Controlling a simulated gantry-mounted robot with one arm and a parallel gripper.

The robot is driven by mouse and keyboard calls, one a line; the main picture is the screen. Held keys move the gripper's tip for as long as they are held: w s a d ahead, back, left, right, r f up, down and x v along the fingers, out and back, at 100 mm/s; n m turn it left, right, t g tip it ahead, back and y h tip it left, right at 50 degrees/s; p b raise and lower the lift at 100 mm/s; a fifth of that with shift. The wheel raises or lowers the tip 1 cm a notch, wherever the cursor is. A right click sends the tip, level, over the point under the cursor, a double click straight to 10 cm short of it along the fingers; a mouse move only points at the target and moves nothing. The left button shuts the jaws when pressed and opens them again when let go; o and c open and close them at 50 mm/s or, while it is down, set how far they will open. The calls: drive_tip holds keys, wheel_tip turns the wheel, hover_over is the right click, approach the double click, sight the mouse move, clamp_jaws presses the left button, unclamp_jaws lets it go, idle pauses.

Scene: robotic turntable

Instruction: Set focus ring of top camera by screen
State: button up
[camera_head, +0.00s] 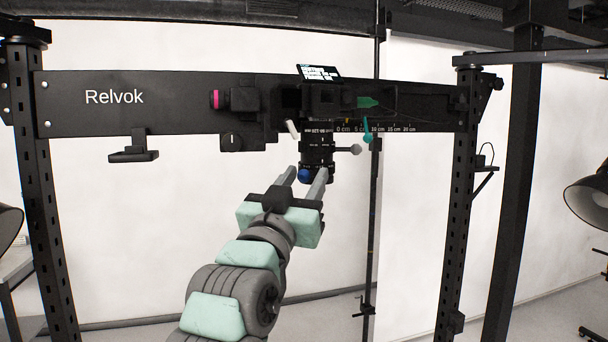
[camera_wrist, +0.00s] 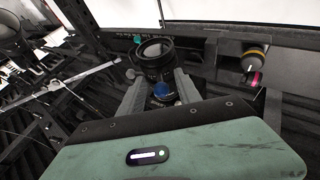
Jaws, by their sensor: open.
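The top camera (camera_head: 322,100) is mounted on the dark crossbeam, its black lens (camera_head: 317,150) pointing down. The lens also shows in the wrist view (camera_wrist: 153,50). White marks ring its barrel; I cannot tell which band is the focus ring. A blue knob (camera_head: 304,175) sits low on the lens, and a rod with a grey ball (camera_head: 355,149) sticks out to its right. The small lit screen (camera_head: 318,72) stands above the camera; its text is too small to read. My gripper (camera_head: 306,174) is open at the lens's lower end. In the wrist view its fingers (camera_wrist: 161,76) flank the lens and blue knob (camera_wrist: 161,91); contact is unclear.
A teal lever (camera_head: 367,130) hangs on the right, by a centimetre scale (camera_head: 378,128). A small bracket (camera_head: 134,155) hangs at left. Space below the beam is mostly free.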

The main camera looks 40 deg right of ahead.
drive_tip(key=shift+c, duration=0.6)
clamp_jaws()
idle(0.9)
